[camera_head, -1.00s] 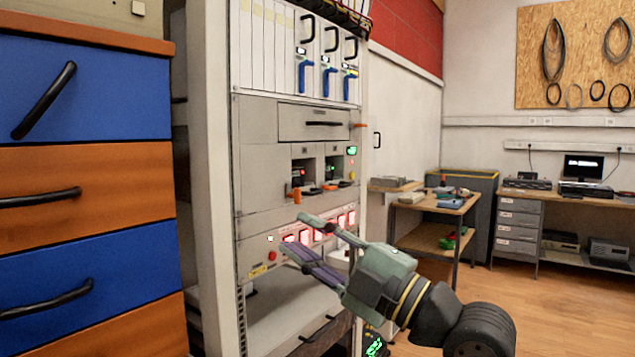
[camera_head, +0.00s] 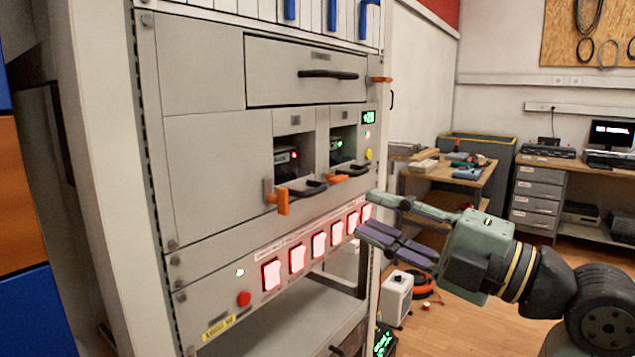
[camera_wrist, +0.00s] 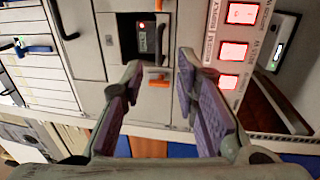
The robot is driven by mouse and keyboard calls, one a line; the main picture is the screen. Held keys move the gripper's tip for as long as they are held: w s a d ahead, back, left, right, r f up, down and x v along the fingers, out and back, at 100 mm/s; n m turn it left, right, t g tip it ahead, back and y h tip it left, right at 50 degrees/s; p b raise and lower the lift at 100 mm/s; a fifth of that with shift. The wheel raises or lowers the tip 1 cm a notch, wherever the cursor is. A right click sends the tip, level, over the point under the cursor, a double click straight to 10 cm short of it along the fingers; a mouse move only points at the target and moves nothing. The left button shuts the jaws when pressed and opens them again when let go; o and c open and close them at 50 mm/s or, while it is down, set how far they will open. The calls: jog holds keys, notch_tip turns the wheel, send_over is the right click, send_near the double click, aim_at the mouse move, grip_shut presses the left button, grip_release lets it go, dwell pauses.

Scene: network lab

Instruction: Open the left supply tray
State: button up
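The left supply tray (camera_head: 286,158) is in the left bay of the rack panel, with a red light on its face. Its black handle (camera_head: 303,188) sticks out below, and an orange latch (camera_head: 282,201) stands upright at the handle's left end. My gripper (camera_head: 370,215) is to the right, in front of the rack, open and empty, apart from the tray. In the wrist view the rack appears turned sideways. The tray's dark bay (camera_wrist: 138,36) and the orange latch (camera_wrist: 157,79) show ahead, between the spread fingers (camera_wrist: 157,75).
The right supply tray (camera_head: 340,147) has a green light, and its orange latch (camera_head: 335,179) lies level. A drawer (camera_head: 300,74) is above. Lit red switches (camera_head: 319,246) and a red button (camera_head: 243,298) are below.

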aim_at(320, 190)
jog(key=p+x, duration=0.1)
jog(key=x, duration=0.3)
jog(key=p+x, duration=0.2)
jog(key=x, duration=0.3)
jog(key=shift+s+a+r, duration=0.1)
jog(key=shift+a+r, duration=0.15)
jog(key=shift+w+a, duration=0.35)
jog(key=c, duration=0.7)
grip_shut()
